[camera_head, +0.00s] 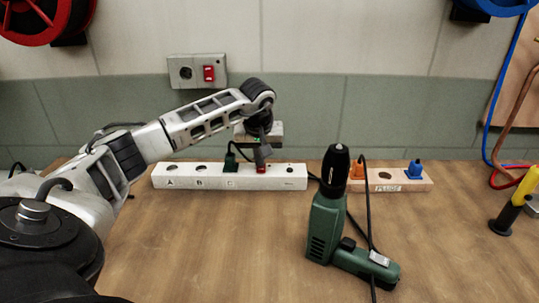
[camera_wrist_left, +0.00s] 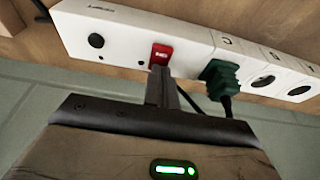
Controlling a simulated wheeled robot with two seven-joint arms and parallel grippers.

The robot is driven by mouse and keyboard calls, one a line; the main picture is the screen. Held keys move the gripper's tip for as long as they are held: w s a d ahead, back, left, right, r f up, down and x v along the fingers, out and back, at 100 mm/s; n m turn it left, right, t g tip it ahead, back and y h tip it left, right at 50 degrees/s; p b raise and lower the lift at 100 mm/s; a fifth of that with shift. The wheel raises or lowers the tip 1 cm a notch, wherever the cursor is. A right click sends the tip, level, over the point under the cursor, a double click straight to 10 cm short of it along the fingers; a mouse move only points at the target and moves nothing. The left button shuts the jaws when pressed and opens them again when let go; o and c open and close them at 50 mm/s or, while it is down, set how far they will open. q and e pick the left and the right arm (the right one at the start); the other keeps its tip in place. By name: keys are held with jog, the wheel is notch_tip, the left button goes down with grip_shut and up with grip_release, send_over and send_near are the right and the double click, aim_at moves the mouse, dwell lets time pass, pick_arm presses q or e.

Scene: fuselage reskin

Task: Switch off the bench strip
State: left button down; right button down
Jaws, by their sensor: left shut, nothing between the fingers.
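The white bench strip (camera_head: 215,183) lies at the back of the wooden bench, with sockets marked A, B and C. It also shows in the left wrist view (camera_wrist_left: 130,35). A dark green plug (camera_head: 231,163) sits in socket C, seen in the left wrist view too (camera_wrist_left: 220,76). The red switch (camera_head: 261,169) is right of that plug in the head view; in the left wrist view the red switch (camera_wrist_left: 161,54) bears white lettering like "ON". My left gripper (camera_head: 263,158) is shut and empty, its fingertips (camera_wrist_left: 158,74) at the switch's edge. I cannot tell whether they touch it. My right gripper is out of view.
A green drill (camera_head: 328,220) stands on the bench right of the strip, its cord running nearby. A wooden block (camera_head: 388,181) holds orange and blue plugs. A wall box (camera_head: 197,72) has another red switch. The bench front-left of the drill is clear.

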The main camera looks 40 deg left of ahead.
aim_at(259, 170)
pick_arm(q)
jog(key=shift+s+d+f, duration=0.1)
jog(key=shift+f, duration=0.1)
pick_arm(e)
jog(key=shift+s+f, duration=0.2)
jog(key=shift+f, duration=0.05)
pick_arm(q)
jog(key=shift+s, duration=0.15)
jog(key=shift+s+d, duration=0.45)
jog(key=shift+d, duration=0.05)
jog(key=shift+s+d+f, duration=0.1)
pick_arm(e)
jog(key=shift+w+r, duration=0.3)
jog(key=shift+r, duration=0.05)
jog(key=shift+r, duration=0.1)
